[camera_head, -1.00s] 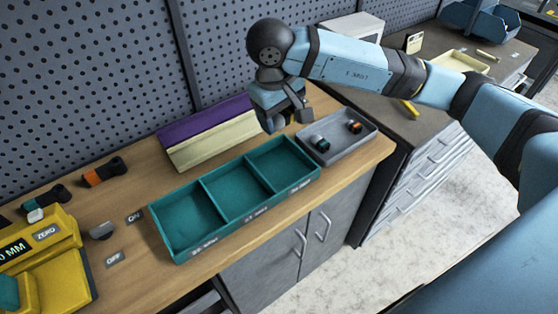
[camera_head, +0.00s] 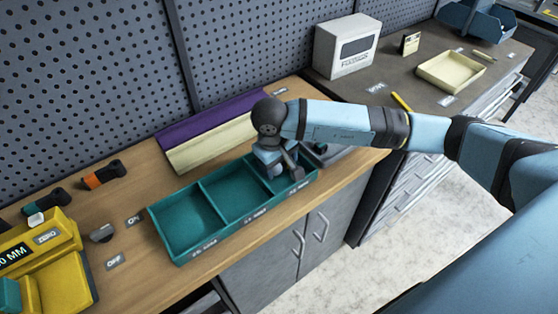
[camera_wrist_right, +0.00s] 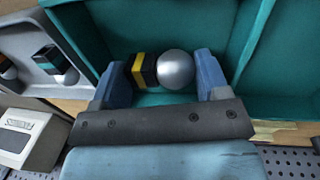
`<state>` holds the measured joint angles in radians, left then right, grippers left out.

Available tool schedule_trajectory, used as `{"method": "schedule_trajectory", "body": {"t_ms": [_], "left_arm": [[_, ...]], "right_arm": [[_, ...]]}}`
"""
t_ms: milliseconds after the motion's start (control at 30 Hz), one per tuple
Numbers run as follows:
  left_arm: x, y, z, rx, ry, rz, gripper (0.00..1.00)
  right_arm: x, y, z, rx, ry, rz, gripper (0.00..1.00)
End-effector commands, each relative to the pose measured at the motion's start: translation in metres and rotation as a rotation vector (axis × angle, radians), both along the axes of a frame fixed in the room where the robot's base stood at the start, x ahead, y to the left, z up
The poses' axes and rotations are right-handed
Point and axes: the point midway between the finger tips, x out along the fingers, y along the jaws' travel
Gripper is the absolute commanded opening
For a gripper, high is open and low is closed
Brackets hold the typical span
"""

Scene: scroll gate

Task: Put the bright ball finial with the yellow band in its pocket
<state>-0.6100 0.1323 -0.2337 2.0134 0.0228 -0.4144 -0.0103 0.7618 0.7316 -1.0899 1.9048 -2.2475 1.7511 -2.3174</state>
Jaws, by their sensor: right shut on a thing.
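The bright ball finial (camera_wrist_right: 176,70) has a smooth silver ball and a dark body with a yellow band. It lies sideways between the fingers of my right gripper (camera_wrist_right: 163,78), which is shut on it. In the head view my right gripper (camera_head: 284,174) is at the right-hand compartment of the teal three-pocket tray (camera_head: 215,239), and hides the finial. The wrist view shows teal tray walls (camera_wrist_right: 250,40) around the finial. I cannot tell whether it touches the floor. My left gripper is not in view.
A grey tray (camera_wrist_right: 35,22) beside the teal one holds other finials, including a teal-banded one (camera_wrist_right: 58,65). Purple and cream blocks (camera_head: 212,142) lie behind the pockets. A yellow gauge (camera_head: 45,260) stands at left. The bench front is open.

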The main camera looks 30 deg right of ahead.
Motion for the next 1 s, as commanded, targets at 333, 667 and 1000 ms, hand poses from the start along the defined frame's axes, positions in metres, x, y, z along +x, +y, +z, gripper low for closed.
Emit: {"method": "schedule_trajectory", "body": {"t_ms": [333,667,1000], "left_arm": [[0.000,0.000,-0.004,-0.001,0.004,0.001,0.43],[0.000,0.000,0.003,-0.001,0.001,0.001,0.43],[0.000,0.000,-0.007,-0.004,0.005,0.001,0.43]], "right_arm": [[0.000,0.000,-0.002,0.000,0.000,0.000,0.79],[0.000,0.000,0.003,0.000,0.000,0.000,0.79],[0.000,0.009,0.066,0.000,-0.006,0.001,0.79]]}}
